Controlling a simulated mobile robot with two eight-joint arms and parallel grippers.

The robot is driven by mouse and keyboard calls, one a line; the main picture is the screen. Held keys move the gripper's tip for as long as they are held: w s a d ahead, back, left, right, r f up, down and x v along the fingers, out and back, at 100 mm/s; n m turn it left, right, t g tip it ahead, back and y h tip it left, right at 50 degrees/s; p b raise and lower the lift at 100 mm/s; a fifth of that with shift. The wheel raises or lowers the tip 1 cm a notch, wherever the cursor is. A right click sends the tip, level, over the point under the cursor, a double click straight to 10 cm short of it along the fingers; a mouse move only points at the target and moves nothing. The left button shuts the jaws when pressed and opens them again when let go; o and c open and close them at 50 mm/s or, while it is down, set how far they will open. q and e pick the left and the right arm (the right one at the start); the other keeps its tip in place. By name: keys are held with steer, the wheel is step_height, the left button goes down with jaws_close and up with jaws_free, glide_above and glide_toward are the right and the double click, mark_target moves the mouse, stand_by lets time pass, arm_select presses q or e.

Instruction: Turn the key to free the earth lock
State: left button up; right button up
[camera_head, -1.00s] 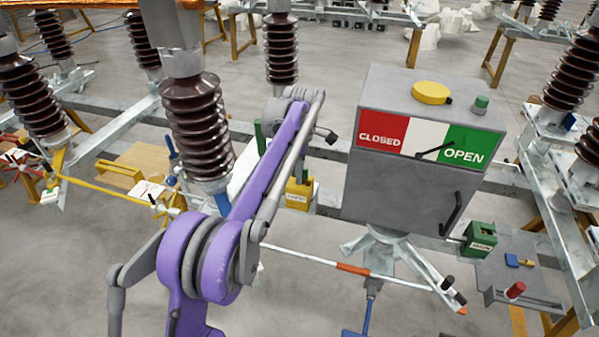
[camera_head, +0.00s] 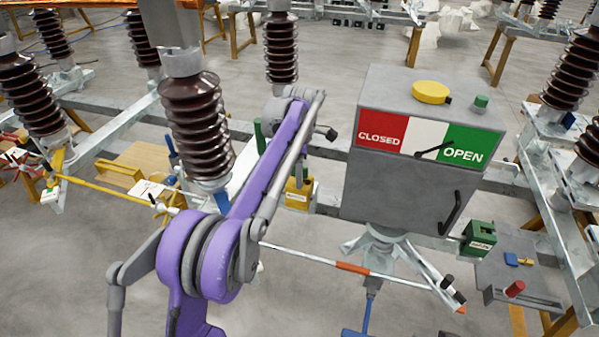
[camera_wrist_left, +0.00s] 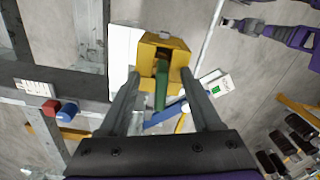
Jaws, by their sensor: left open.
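The yellow lock box (camera_head: 299,192) sits on the grey steel frame right of my purple left arm in the head view. In the left wrist view the yellow lock box (camera_wrist_left: 176,48) lies straight ahead, with a green key-like piece (camera_wrist_left: 162,88) standing out towards me. My left gripper (camera_wrist_left: 161,76) is open, with one finger on each side of the green piece. I cannot tell whether either finger touches it. In the head view the left fingers are hard to make out behind the arm. My right gripper does not show clearly in either view.
The grey cabinet (camera_head: 408,190) stands to the right, marked CLOSED and OPEN. A green lock box (camera_head: 479,238) sits beside it. A rod with an orange band (camera_head: 352,268) crosses below. A brown insulator (camera_head: 195,125) stands close left. A tag (camera_wrist_left: 222,86) lies near my right finger.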

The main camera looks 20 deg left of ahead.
arm_select(q)
steer(key=o, duration=0.6)
steer(key=shift+c, duration=0.2)
steer(key=shift+r, duration=0.1)
step_height(320, 180, up, 10)
steer(key=shift+r+p, duration=0.15)
steer(key=shift+p, duration=0.6)
steer(key=shift+r, duration=0.15)
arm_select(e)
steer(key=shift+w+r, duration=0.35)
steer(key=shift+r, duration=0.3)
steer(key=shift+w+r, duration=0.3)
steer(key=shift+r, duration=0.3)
